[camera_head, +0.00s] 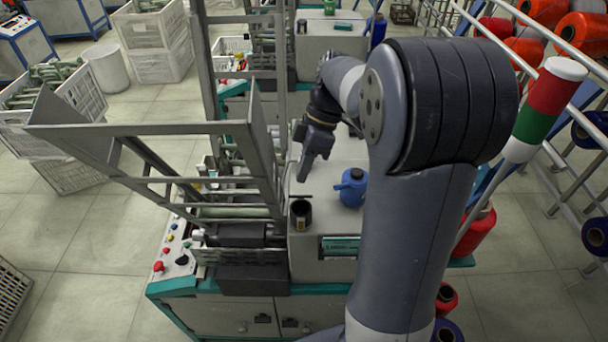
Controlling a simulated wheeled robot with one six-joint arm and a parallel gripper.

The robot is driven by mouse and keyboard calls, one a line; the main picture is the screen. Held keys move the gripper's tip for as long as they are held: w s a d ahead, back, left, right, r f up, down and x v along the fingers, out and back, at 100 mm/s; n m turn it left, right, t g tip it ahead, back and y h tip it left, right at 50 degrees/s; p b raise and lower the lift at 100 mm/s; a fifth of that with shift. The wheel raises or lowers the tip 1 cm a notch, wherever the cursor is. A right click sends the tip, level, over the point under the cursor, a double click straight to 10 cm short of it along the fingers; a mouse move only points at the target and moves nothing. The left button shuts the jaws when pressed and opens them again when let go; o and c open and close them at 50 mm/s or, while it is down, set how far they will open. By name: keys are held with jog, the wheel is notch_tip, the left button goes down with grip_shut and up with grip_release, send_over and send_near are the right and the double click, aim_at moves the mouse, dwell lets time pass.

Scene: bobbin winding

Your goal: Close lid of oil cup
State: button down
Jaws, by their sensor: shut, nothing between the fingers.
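The oil cup (301,218) is a small dark cylinder with a yellowish mark. It stands upright near the front left of the grey machine top. A thin dark bar shows at its far rim; I cannot clearly tell the lid or its angle at this size. My gripper (305,172) is shut and empty. It points down and in the picture sits just above the cup, apparently apart from it. My arm comes in from the right and hides part of the machine top.
A blue oil can (352,189) stands close to the right of the cup. A grey metal frame (262,150) rises at the left of the machine. A control panel (176,250) with coloured buttons is at the lower left. Thread cones (476,233) stand at the right.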

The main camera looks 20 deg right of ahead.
jog(key=shift+s+a+f, duration=0.25)
jog(key=shift+s+f, duration=0.45)
jog(key=shift+s, duration=0.15)
jog(key=shift+f, duration=0.1)
jog(key=shift+s+a+t+b, duration=0.1)
jog(key=shift+s+t+b, duration=0.25)
jog(key=shift+b, duration=0.3)
jog(key=shift+f+b, duration=0.15)
jog(key=shift+b, duration=0.15)
jog(key=s+f+t+h+b, duration=0.1)
jog(key=s+f+t+b, duration=0.1)
jog(key=b, duration=0.6)
jog(key=s+a+f+n+t+h+b, duration=0.1)
jog(key=s+f+t+b, duration=0.1)
jog(key=t+b, duration=0.3)
jog(key=b, duration=0.4)
jog(key=shift+s+a+f+h, duration=0.3)
jog(key=shift+s, duration=0.1)
jog(key=shift+s+f+b, duration=0.1)
jog(key=shift+b, duration=0.2)
